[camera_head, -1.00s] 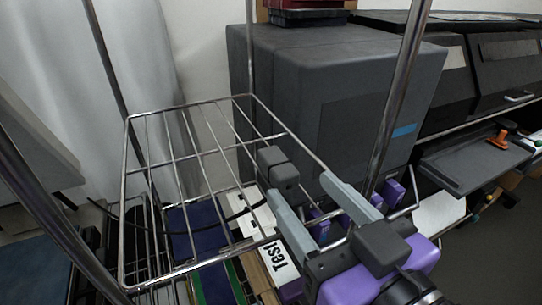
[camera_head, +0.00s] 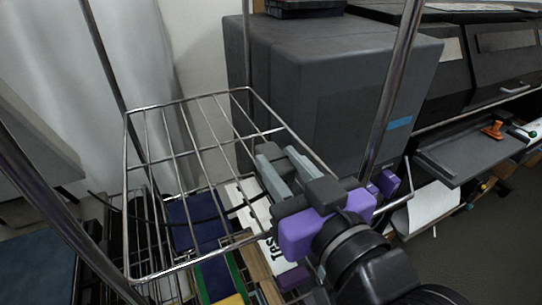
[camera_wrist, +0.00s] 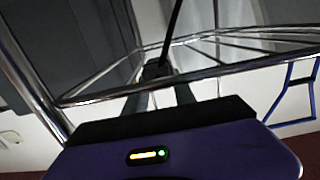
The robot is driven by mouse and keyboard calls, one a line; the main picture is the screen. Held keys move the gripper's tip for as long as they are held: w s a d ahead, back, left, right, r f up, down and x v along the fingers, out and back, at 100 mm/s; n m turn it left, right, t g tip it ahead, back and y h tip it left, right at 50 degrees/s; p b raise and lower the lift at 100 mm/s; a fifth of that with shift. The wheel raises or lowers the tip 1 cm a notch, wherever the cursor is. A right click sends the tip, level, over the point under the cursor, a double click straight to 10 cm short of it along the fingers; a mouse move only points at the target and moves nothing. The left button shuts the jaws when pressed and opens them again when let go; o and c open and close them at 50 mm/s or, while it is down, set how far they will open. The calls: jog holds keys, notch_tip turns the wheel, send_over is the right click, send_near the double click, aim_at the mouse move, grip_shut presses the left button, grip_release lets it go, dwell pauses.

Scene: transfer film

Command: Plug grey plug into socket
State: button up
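The grey plug (camera_wrist: 155,72) is a small dark block between my fingertips in the wrist view, with a thin black cable (camera_wrist: 173,28) running up from it. In the head view my gripper (camera_head: 278,160), purple with grey fingers, is above the right part of the wire rack. Its fingers are close together around the plug, which they largely hide there. The wrist view also shows my gripper (camera_wrist: 156,85), its fingers touching the plug's sides as far as I can tell. I cannot clearly make out the socket in either view.
A wire rack (camera_head: 187,137) with metal posts surrounds the work space; one post (camera_head: 392,95) stands right of my gripper. A large grey box (camera_head: 330,85) stands behind. A white board with lettering (camera_head: 243,204) and blue panels (camera_head: 196,222) lie below. Purple blocks (camera_head: 388,184) are at the right.

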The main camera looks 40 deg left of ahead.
grip_shut()
